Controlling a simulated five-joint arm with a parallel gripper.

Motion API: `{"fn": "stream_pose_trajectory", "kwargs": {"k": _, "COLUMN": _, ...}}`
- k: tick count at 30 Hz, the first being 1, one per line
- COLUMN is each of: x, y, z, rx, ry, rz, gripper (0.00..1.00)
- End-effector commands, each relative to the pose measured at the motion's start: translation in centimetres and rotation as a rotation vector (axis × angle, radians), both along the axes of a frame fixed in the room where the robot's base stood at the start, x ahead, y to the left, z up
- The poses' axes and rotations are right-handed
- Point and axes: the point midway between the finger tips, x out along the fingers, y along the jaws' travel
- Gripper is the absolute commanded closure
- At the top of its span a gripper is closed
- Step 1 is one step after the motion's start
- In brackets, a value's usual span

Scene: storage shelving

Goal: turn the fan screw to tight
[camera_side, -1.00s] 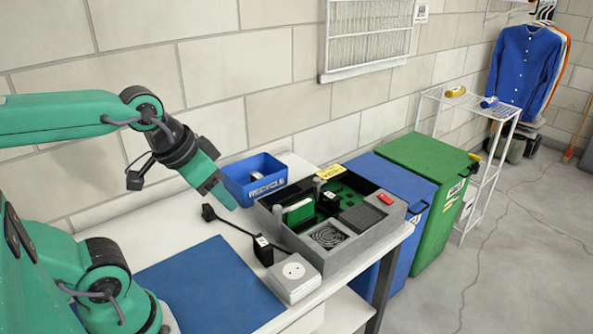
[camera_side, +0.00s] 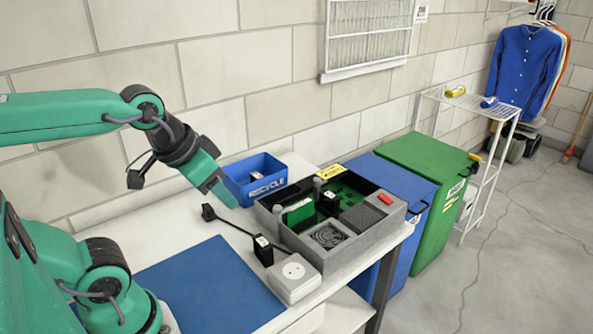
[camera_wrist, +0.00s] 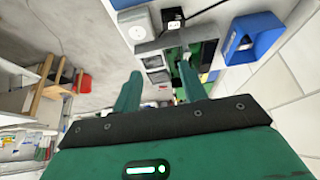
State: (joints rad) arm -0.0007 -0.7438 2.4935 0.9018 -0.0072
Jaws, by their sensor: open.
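A grey open case (camera_side: 370,245) stands on the white table, holding green boards, dark blocks and a round fan (camera_side: 330,236) in its front corner. The fan screw is too small to make out. My gripper (camera_side: 226,196) is in the air left of the case, beside the blue bin, pointing down and right. In the wrist view my gripper (camera_wrist: 158,80) is open, its two green fingers apart with nothing held between them. The case also shows in the wrist view (camera_wrist: 172,42), beyond the fingertips and partly covered by them.
A blue recycle bin (camera_side: 256,178) stands behind the gripper. A white outlet box (camera_side: 294,278) and a black plug (camera_side: 263,250) with a cord lie in front of the case. A blue mat (camera_side: 208,290) lies bare. Blue and green wheeled bins (camera_side: 428,160) stand beyond the table.

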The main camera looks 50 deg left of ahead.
Motion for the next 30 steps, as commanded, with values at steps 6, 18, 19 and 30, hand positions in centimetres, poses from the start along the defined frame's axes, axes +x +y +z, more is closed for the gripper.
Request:
{"fn": "stream_pose_trajectory", "kwargs": {"k": 6, "x": 1.4, "y": 0.2, "z": 1.0, "rx": -0.029, "ry": 0.024, "rz": 0.065, "gripper": 0.58}}
{"fn": "stream_pose_trajectory", "kwargs": {"k": 18, "x": 8.1, "y": 1.4, "z": 3.9, "rx": -0.145, "ry": 0.112, "rz": 0.355, "gripper": 0.58}}
{"fn": "stream_pose_trajectory", "kwargs": {"k": 19, "x": 8.7, "y": 1.5, "z": 4.0, "rx": -0.154, "ry": 0.119, "rz": 0.379, "gripper": 0.58}}
{"fn": "stream_pose_trajectory", "kwargs": {"k": 30, "x": 16.0, "y": 3.3, "z": 4.4, "rx": -0.249, "ry": 0.201, "rz": 0.681, "gripper": 0.58}}
